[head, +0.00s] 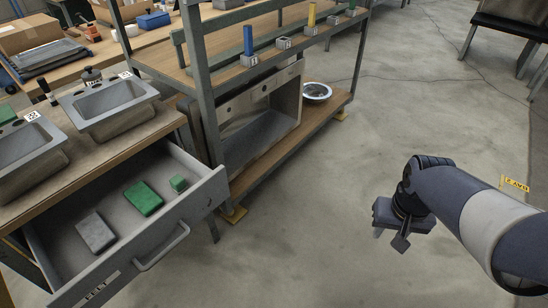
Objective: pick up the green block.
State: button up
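A flat green block (144,198) lies in the middle of an open grey drawer (203,192) at the lower left. A small green cube (178,184) lies beside it, nearer the drawer's right corner. A grey block (96,232) lies to the left in the same drawer. My gripper (389,239) is at the right, over the bare floor and well apart from the drawer. Its two fingers look spread with nothing between them. Another green thing (6,113) shows partly at the left edge, on the bench.
The drawer's handle (162,247) sticks out over the floor. Two metal sinks (108,106) rest on the wooden bench above. A shelf rack with a grey post (200,90) stands behind the drawer, holding coloured pegs. The floor between my gripper and the drawer is clear.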

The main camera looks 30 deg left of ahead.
aim_at(178, 184)
jog(key=i+j+z, duration=0.1)
jog(key=z, duration=1.35)
jog(key=j, duration=0.4)
jog(key=i+j, duration=0.1)
jog(key=j, duration=0.25)
jog(key=j+u, duration=0.15)
jog(key=u, duration=0.25)
jog(key=j+u, duration=0.2)
jog(key=u, duration=0.25)
jog(key=j+u, duration=0.15)
jog(key=u, duration=0.25)
jog(key=i+j+u, duration=0.1)
jog(key=u, duration=0.3)
jog(key=j+u, duration=0.1)
jog(key=u, duration=0.35)
jog(key=i+u, duration=0.1)
jog(key=u, duration=0.4)
jog(key=j+u, duration=0.1)
jog(key=u, duration=0.35)
jog(key=i+u, duration=0.1)
jog(key=u, duration=0.4)
